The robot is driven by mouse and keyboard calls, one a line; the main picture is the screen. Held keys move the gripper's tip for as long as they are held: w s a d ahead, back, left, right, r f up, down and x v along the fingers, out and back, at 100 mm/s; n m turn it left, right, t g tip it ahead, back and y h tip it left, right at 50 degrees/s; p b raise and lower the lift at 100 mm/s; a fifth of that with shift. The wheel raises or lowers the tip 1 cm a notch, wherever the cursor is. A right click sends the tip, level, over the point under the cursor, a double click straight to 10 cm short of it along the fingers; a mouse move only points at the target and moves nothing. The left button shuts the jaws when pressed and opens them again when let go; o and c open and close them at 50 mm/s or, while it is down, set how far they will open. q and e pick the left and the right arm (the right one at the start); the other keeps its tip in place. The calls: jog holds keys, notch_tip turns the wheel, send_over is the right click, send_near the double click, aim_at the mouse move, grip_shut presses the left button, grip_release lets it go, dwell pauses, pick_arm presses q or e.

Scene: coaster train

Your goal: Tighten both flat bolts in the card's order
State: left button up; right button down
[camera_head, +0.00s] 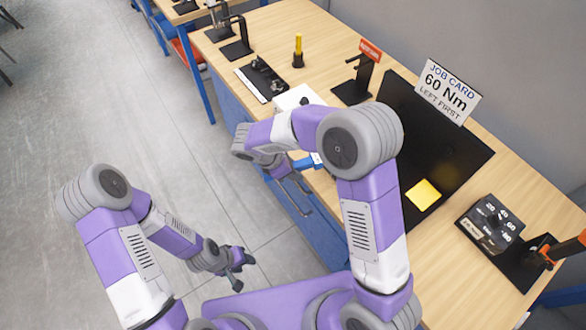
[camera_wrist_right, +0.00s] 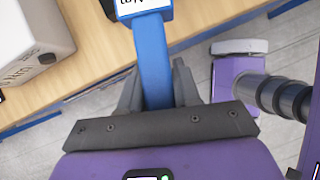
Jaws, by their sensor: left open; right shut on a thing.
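The job card (camera_head: 448,90) at the back of the table reads "60 Nm, LEFT FIRST". My right gripper (camera_wrist_right: 157,85) is shut on a blue tool handle (camera_wrist_right: 154,60) with a white label at its far end. The blue tool also shows in the head view (camera_head: 308,161), at the table's front edge, partly behind my arm. A black plate with a white strip (camera_head: 262,79) carries small dark parts; I cannot tell whether these are the flat bolts. My left gripper (camera_head: 238,264) is open and empty over the floor. A dial box (camera_head: 490,223) is marked 20 to 80.
A white box (camera_head: 297,97) sits beside the plate, partly behind my right arm. A yellow-handled tool (camera_head: 298,50) and a black stand (camera_head: 360,80) with a red label stand behind. A black mat (camera_head: 455,155) holds a yellow note (camera_head: 423,195). An orange-topped device (camera_head: 560,250) stands far right.

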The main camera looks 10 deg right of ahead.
jog(key=shift+r+p, duration=0.9)
jog(key=shift+r, duration=0.4)
jog(key=shift+d+f, duration=0.1)
